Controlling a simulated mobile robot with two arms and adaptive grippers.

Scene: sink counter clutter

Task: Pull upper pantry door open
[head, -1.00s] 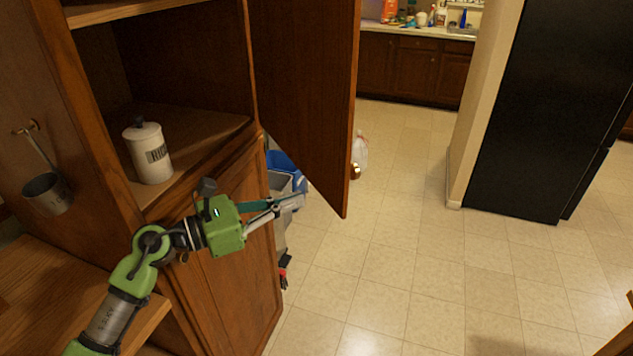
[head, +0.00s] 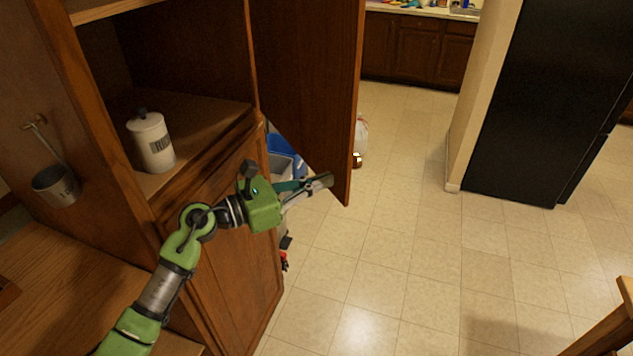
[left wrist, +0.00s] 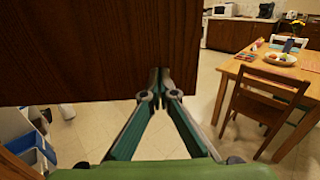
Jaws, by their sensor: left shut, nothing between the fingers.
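The upper pantry door (head: 308,85) is a dark brown wooden panel. It stands swung wide open from the right side of the pantry cabinet (head: 205,200). A round knob (head: 356,160) shows at its lower free edge. My left gripper (head: 328,180) is shut and empty, at the door's lower edge in the head view. In the left wrist view the fingertips (left wrist: 160,74) overlap the door's lower right corner (left wrist: 100,50); I cannot tell whether they touch it. My right gripper is not in view.
A white canister (head: 152,143) stands on the open shelf. A metal ladle (head: 56,186) hangs on the left panel. Blue and grey bins (head: 285,160) stand behind the door. A black fridge (head: 540,100) is at right. The wrist view shows a table (left wrist: 275,70) and chair.

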